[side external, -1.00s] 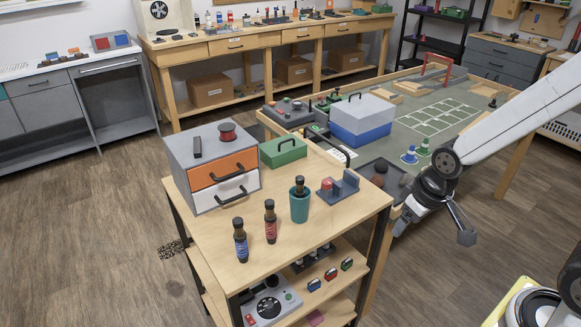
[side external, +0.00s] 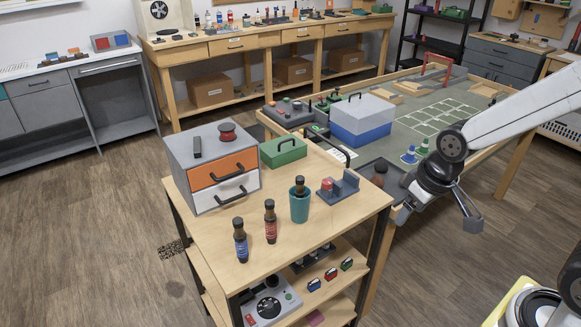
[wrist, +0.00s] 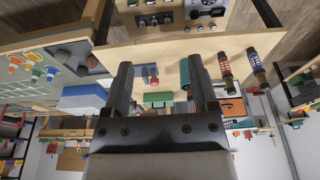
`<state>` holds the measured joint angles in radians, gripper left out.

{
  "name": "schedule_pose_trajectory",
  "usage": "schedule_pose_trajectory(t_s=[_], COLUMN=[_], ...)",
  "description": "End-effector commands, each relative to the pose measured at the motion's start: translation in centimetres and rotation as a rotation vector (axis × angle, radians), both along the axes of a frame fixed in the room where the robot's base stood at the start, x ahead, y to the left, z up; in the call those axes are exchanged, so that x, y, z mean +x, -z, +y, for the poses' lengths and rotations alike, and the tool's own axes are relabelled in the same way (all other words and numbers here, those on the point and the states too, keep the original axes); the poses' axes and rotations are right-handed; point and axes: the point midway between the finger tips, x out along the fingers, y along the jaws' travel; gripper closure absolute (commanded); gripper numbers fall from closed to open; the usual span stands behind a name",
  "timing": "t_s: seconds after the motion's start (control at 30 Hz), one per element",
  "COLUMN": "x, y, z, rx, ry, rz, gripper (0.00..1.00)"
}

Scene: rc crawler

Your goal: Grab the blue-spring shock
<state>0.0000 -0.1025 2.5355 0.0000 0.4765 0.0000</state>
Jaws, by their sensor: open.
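The blue-spring shock (side external: 240,241) stands upright near the front left edge of the wooden cart top (side external: 335,225), with a dark cap. It shows at the right of the wrist view (wrist: 257,68), outside the space between my fingers. The red-spring shock (side external: 270,222) stands beside it. A third shock's dark top (side external: 299,184) sticks out of the teal cup (side external: 299,207); its spring is hidden. My gripper (side external: 438,218) is open and empty, off the cart's right side, well apart from the shocks. Both fingers show in the wrist view (wrist: 163,75).
A grey drawer box (side external: 178,163) with a red spool (side external: 227,132) stands behind the shocks. A green case (side external: 283,153) and a grey fixture (side external: 338,187) are also on the cart. A blue-and-grey toolbox (side external: 362,120) sits on the table behind. The cart's front right area is clear.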

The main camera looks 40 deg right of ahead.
Motion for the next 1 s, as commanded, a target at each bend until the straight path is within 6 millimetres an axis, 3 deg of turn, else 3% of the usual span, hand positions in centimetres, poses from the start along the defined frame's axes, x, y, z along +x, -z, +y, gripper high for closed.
schedule_pose_trajectory(t_s=[0.27,0.57,0.87,1.0], x=[0.2,3.3,8.2,11.7], y=[-2.1,-1.9,-1.9,-2.0], z=[0.0,0.5,2.2,4.3], rx=[-0.002,-0.033,-0.053,-0.042], ry=[-0.003,-0.048,-0.136,-0.213], rz=[-0.006,-0.104,-0.266,-0.393], gripper=[0.25,0.25,0.25,0.25])
